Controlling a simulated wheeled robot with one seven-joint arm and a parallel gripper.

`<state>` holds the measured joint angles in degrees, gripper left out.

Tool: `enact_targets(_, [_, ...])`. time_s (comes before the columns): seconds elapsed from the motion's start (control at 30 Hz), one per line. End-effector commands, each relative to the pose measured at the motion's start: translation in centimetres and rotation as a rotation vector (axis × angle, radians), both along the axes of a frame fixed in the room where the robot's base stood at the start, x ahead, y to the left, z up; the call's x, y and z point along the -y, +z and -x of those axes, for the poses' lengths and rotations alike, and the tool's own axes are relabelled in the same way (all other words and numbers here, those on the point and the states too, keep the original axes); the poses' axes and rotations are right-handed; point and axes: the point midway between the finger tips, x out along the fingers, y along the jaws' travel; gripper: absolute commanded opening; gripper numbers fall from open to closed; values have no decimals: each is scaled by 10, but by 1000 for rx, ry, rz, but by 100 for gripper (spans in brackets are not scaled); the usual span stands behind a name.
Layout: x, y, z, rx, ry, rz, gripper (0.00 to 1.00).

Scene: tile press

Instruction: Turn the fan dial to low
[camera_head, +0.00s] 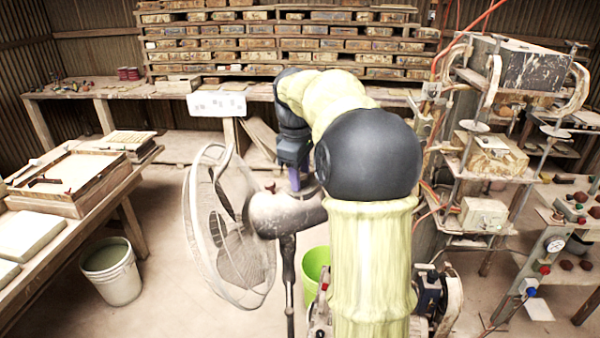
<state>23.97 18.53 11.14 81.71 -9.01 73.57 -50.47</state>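A standing fan has a round wire cage (205,235) facing left. Its scuffed motor housing (280,215) sits behind the cage on a dark pole (289,275). My arm reaches over from the right and bends down, with my gripper (295,184) at the top of the motor housing. It looks very close to the housing, but I cannot tell if it touches. The fan dial is not clearly visible; the gripper and arm cover part of the housing. The fingers are too small and shadowed to show whether they are open or shut.
A wooden workbench (145,205) with a tray of tools is at left, beside a white bucket (111,270). A green bucket (315,264) stands behind the fan pole. A press machine (490,150) with hoses fills the right. Loaded shelves (290,45) line the back.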

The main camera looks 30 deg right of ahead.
Motion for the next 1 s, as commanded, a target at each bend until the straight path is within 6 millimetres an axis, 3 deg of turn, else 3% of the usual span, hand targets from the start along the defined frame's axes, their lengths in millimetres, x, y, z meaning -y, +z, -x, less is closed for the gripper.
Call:
enact_targets(0.03, [0, 0, 0, 0, 0, 0, 30])
enact_targets(0.13, [0, 0, 0, 0, 0, 0, 13])
enact_targets(0.57, [-1, 0, 0, 17, -52, 7, 13])
enact_targets(1.0, [-2, 0, 0, 103, -331, 47, 13])
